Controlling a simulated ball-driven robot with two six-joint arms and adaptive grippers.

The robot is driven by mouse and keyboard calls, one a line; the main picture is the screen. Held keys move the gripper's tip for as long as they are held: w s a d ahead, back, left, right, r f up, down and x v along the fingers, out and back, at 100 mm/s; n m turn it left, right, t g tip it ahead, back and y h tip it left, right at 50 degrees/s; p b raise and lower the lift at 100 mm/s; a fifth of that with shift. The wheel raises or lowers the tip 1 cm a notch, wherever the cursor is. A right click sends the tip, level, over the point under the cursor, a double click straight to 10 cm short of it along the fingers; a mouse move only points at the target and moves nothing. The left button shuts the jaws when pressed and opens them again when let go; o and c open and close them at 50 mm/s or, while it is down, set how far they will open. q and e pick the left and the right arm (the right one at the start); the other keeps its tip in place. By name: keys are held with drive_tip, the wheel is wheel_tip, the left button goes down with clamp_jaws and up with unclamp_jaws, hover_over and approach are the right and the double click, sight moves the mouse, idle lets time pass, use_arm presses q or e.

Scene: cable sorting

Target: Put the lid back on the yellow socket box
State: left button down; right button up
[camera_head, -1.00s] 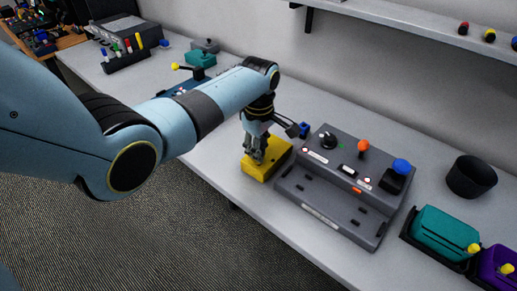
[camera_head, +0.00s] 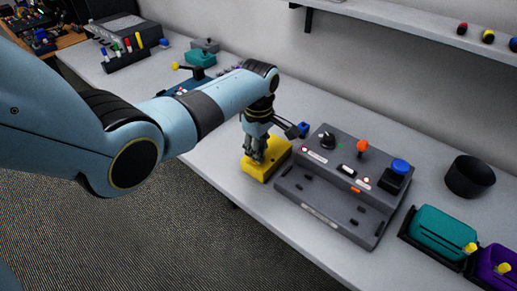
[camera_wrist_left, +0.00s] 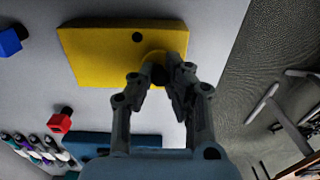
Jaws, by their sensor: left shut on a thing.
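The yellow socket box (camera_head: 272,165) stands on the grey table, left of the grey control panel. In the left wrist view its yellow top (camera_wrist_left: 105,55) shows a small dark hole. My left gripper (camera_head: 258,158) points down over the front left part of the box. The fingers hide most of this piece. I cannot tell whether the lid rests fully on the box. My right gripper is not in view.
The grey control panel (camera_head: 325,208) with knobs and buttons stands close to the box's right. A black cup (camera_head: 470,177), a teal box (camera_head: 443,232) and a purple box (camera_head: 497,265) are farther right. The table edge is near in front.

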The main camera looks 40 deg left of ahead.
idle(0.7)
use_arm(q)
drive_tip(key=c, duration=1.3)
unclamp_jaws()
drive_tip(key=shift+o, duration=0.3)
drive_tip(key=o, duration=0.4)
